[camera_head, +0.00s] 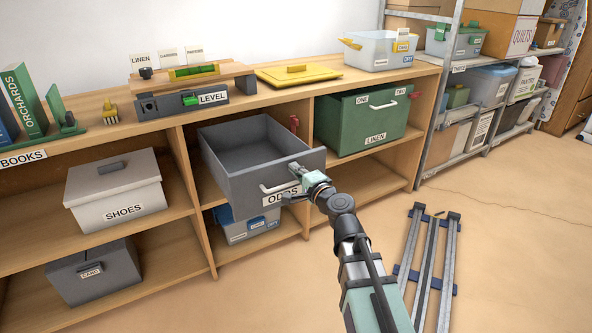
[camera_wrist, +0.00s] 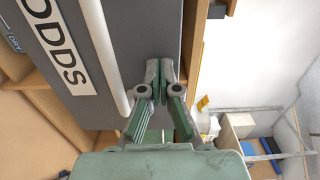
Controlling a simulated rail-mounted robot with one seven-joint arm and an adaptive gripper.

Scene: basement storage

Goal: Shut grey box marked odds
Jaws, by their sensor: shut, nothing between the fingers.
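The grey box marked ODDS (camera_head: 222,165) is an open-topped drawer pulled out of the middle bay of the wooden shelf, and its inside looks empty. Its front carries a white bar handle (camera_head: 284,183) and the ODDS label, which also shows large in the wrist view (camera_wrist: 60,48). My gripper (camera_head: 299,172) is shut and empty at the box's front, near the right end of the handle. In the wrist view my gripper's fingertips (camera_wrist: 166,72) are together against or very close to the grey front, beside the white handle (camera_wrist: 103,50). I cannot tell whether they touch.
A green LINEN box (camera_head: 362,120) sits in the bay to the right. A white SHOES box (camera_head: 115,190) is to the left, and a small blue-grey box (camera_head: 245,228) is below. Metal rails (camera_head: 428,262) lie on the floor at right. A red part (camera_head: 294,124) stands by the right divider.

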